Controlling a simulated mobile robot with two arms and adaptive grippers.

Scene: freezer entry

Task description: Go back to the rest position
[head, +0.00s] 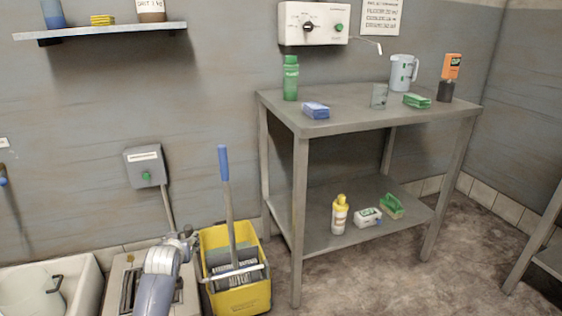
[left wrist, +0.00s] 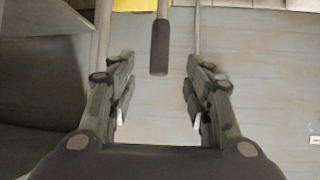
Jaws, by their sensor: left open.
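My left arm (head: 160,278) reaches in from the bottom of the head view, over the grey unit beside the yellow bucket. Its gripper is small and hard to make out there. In the left wrist view my left gripper (left wrist: 159,62) is open, with its two dark fingers apart. A dark rod end (left wrist: 160,45) shows between the fingertips in the picture; I cannot tell how far beyond them it is. Nothing is seen clamped in the fingers. My right gripper is in neither view.
A yellow mop bucket (head: 236,298) with a blue-gripped handle (head: 223,163) stands right of my arm. A grey table (head: 345,122) holds bottles, a jug and sponges. A white basin (head: 85,283) is at left, a wall shelf (head: 100,30) above. Floor (head: 400,280) is clear before the table.

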